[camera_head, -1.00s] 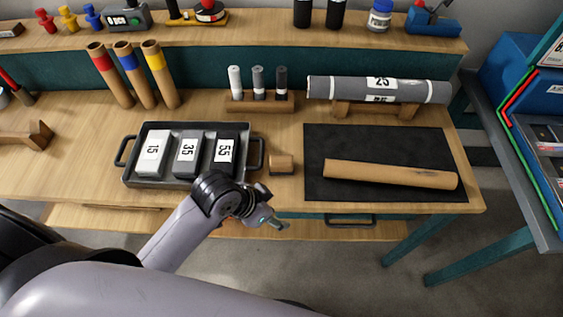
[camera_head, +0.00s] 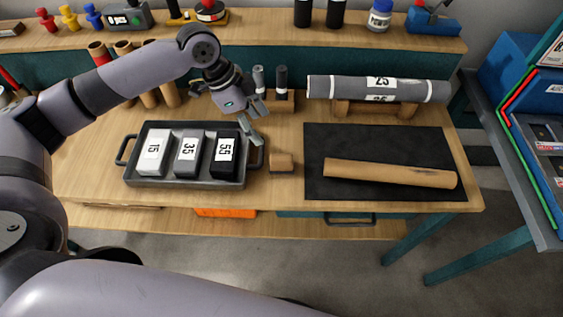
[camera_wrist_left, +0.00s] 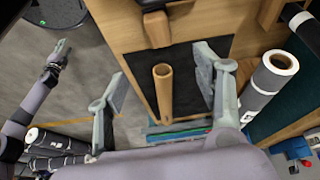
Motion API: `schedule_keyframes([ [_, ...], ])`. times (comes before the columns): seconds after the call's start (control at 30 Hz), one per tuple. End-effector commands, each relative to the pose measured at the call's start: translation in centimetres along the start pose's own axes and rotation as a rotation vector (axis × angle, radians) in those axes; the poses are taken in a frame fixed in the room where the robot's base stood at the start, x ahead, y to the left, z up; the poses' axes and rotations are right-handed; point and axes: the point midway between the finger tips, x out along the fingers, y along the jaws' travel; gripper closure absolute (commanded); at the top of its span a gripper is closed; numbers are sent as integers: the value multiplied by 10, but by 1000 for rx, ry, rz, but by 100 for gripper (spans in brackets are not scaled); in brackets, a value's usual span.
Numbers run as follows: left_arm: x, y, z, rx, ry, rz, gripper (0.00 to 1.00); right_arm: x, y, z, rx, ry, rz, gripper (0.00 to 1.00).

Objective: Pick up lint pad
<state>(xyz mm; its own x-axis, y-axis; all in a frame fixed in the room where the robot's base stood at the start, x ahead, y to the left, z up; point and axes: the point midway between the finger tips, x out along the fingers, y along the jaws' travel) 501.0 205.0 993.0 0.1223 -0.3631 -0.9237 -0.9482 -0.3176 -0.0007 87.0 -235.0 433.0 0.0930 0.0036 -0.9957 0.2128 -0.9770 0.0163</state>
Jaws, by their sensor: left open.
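The lint pad (camera_head: 281,162), a small wooden block with a dark underside, sits on the workbench between the black tray and the dark mat. A brown block that looks like it shows at the top of the left wrist view (camera_wrist_left: 157,27). My left gripper (camera_head: 252,134) is open and empty. It hangs above the bench, up and left of the pad, near the tray's right handle. Its fingers (camera_wrist_left: 160,100) are spread wide in the left wrist view. What looks like my right gripper (camera_wrist_left: 57,58) shows small at the left of the wrist view, its jaw state unclear.
The black tray (camera_head: 131,180) holds white, grey and black numbered blocks. A cardboard tube (camera_head: 390,174) lies on the dark mat (camera_head: 380,142). A grey roll (camera_head: 350,88) rests on a wooden stand behind. Upright markers and tubes stand behind the left arm.

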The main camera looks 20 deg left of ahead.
Motion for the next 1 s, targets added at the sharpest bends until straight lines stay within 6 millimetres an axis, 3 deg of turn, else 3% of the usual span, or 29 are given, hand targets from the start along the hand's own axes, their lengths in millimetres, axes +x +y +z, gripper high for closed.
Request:
schedule_keyframes([
  [0.5,101,1,-1,0,-1,3,39,-19,1,-1,0,-1,0,60],
  [0.77,120,1,0,0,-1,2,39,-23,1,-1,0,-1,1,60],
  [1.0,155,2,1,-1,-1,2,39,-36,1,-2,0,-2,0,60],
])
